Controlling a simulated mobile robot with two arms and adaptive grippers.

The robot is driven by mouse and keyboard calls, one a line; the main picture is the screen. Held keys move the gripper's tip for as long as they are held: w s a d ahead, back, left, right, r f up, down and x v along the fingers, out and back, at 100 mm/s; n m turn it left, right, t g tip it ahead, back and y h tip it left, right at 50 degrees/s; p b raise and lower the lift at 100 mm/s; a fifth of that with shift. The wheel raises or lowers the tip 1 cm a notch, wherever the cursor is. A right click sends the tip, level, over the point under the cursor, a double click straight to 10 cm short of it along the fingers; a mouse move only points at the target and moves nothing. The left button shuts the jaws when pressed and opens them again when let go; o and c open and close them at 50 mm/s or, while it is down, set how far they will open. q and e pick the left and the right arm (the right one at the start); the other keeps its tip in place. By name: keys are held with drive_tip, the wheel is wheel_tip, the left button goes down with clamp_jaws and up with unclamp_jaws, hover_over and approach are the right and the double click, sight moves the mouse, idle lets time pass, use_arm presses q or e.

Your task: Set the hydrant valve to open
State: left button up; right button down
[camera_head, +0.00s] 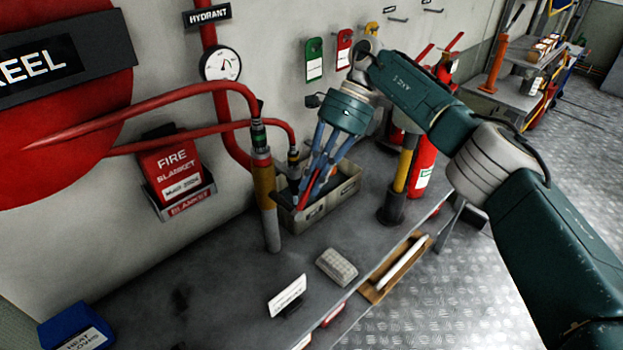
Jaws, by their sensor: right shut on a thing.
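The red hydrant pipe (208,38) runs down the wall under a HYDRANT sign (207,14) and bends right behind the hoses. A round pressure gauge (220,65) sits beside it. My right gripper (308,188) points down in front of the wall, over the grey-beige bin on the bench. Its blue fingers are closed around a red bar-like part, which looks like the valve's lever (309,187). The valve body is mostly hidden behind the fingers and bin, so I cannot tell the lever's exact setting. My left gripper is not in view.
A hose nozzle (266,200) stands left of the bin (338,197). A yellow-black torch-like item (401,180) and red extinguisher (422,165) stand right. The bench's left front is mostly clear.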

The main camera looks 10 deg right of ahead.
drive_tip(key=shift+w+r, duration=0.1)
drive_tip(key=c, duration=1.8)
unclamp_jaws()
drive_tip(key=shift+o, duration=0.2)
wheel_tip(320, 180, up, 10)
drive_tip(key=shift+f, duration=0.1)
